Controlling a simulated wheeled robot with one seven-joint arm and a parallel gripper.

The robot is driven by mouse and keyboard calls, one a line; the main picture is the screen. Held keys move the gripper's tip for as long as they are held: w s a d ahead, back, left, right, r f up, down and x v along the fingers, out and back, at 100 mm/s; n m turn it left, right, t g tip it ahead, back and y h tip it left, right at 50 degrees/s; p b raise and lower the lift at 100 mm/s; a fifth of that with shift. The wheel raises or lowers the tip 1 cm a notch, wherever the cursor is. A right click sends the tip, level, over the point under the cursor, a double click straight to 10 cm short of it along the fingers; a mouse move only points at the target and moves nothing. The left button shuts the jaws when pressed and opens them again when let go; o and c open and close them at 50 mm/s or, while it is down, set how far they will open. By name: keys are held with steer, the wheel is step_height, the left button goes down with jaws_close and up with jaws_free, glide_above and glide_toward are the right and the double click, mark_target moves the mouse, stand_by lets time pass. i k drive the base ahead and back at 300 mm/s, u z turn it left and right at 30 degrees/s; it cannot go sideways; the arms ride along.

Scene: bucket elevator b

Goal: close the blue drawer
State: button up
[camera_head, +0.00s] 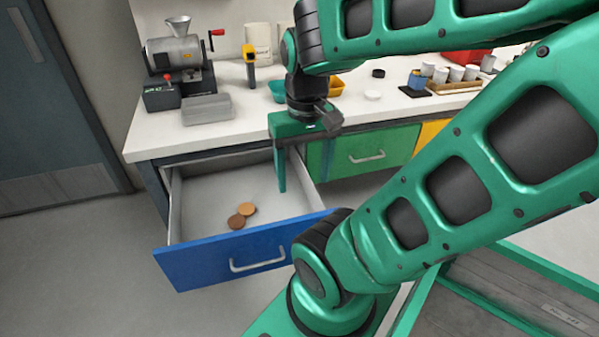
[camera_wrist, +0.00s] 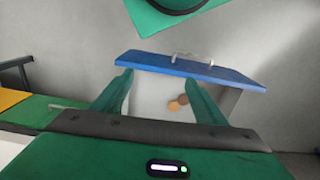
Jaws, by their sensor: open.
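The blue drawer (camera_head: 222,257) is pulled well out of the white-topped counter. Its silver handle (camera_head: 257,265) is on the front. Two brown round pieces (camera_head: 242,214) lie inside on the drawer floor. My gripper (camera_head: 281,180) points down over the right part of the drawer, behind its front panel. The wrist view shows the two green fingers (camera_wrist: 158,92) spread apart with nothing held. In that view the blue front panel (camera_wrist: 190,69) lies beyond the fingertips, with the handle on its far side. I cannot tell whether a finger touches the drawer.
A green drawer (camera_head: 362,153) is shut to the right, with a yellow one (camera_head: 432,132) beyond. A grinder (camera_head: 178,55), a yellow handheld tool (camera_head: 249,66) and bowls stand on the counter (camera_head: 235,125). The floor (camera_head: 90,270) left of the drawer is clear.

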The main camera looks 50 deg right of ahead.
mark_target(201, 250)
steer(key=k, duration=1.3)
steer(key=z, duration=0.15)
steer(key=i, duration=0.9)
steer(key=z, duration=0.3)
